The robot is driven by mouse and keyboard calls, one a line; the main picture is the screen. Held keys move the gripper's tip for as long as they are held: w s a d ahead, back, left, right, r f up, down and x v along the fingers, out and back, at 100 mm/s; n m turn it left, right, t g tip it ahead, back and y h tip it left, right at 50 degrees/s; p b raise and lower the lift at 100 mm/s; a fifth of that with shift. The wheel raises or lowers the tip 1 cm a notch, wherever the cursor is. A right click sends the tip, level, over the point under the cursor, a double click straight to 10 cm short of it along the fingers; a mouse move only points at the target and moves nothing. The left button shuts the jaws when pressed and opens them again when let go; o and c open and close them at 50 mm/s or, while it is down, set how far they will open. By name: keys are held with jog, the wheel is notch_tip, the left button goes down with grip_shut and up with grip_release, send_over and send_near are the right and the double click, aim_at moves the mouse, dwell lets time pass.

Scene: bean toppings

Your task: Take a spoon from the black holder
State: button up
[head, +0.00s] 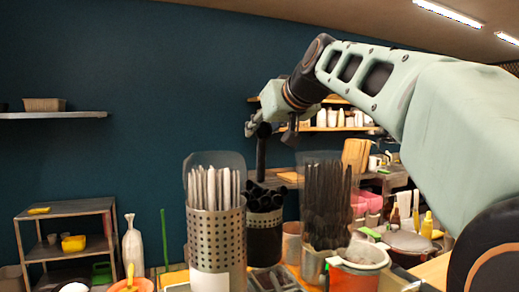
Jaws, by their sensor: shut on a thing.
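The black holder (264,246) stands in the middle of the counter, behind and right of a perforated metal holder. Several dark spoons (264,198) stick up out of it. My gripper (263,132) is above the black holder, shut on a dark upright spoon (261,160). The exact contact of the fingers is too small to see.
The metal holder (216,235) with pale sticks stands close in front at left. A clear container of dark sticks (328,205) stands at right. An orange-rimmed pot (358,262) is at front right. A shelf with bottles (333,128) is behind my arm. The space above the holders is open.

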notch_tip(320, 180, up, 16)
jog(key=p, duration=0.6)
jog(key=shift+f+p, duration=0.2)
jog(key=shift+p, duration=0.15)
